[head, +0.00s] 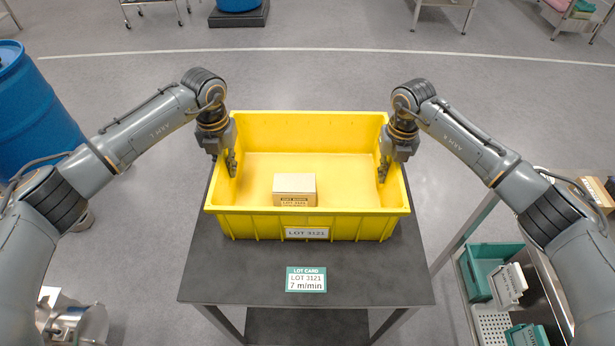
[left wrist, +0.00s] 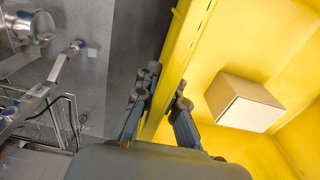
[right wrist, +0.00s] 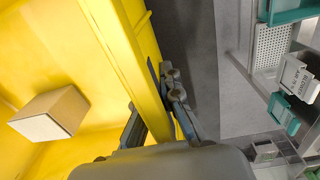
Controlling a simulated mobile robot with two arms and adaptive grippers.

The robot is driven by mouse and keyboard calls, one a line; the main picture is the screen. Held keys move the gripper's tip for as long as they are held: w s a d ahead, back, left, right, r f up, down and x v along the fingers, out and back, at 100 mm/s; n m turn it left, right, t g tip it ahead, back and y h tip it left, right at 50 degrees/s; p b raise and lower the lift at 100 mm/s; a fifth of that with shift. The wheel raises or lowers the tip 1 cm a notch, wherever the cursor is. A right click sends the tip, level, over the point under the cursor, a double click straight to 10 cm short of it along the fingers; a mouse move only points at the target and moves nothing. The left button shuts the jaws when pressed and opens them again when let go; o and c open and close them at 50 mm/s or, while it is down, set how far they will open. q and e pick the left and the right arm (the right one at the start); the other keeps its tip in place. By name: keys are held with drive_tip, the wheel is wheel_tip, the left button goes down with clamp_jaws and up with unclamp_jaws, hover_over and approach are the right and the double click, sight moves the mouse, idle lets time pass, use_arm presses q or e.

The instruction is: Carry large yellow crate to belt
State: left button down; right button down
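The large yellow crate (head: 308,222) appears to rest level on a dark table (head: 230,285). It holds one small cardboard box (head: 294,190), which also shows in the left wrist view (left wrist: 243,101) and right wrist view (right wrist: 50,112). My left gripper (head: 231,165) is at the crate's left wall, one finger inside and one outside, shut on it. My right gripper (head: 383,170) straddles the right wall the same way and is shut on it. Both wrist views show the wall filling the space between the fingers. The belt is not recognisable in view.
A lot card (head: 306,280) lies at the table's front. A blue barrel (head: 35,105) stands at left. At right a metal rack (head: 495,320) holds green bins (head: 480,270). Grey floor beyond the table is open up to a white line (head: 340,50), with carts farther back.

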sight(389, 158)
use_arm(q)
drive_tip(key=shift+w+r, duration=0.1)
drive_tip(key=shift+r, duration=0.1)
use_arm(e)
drive_tip(key=shift+w+a+r, duration=0.1)
drive_tip(key=shift+r, duration=0.1)
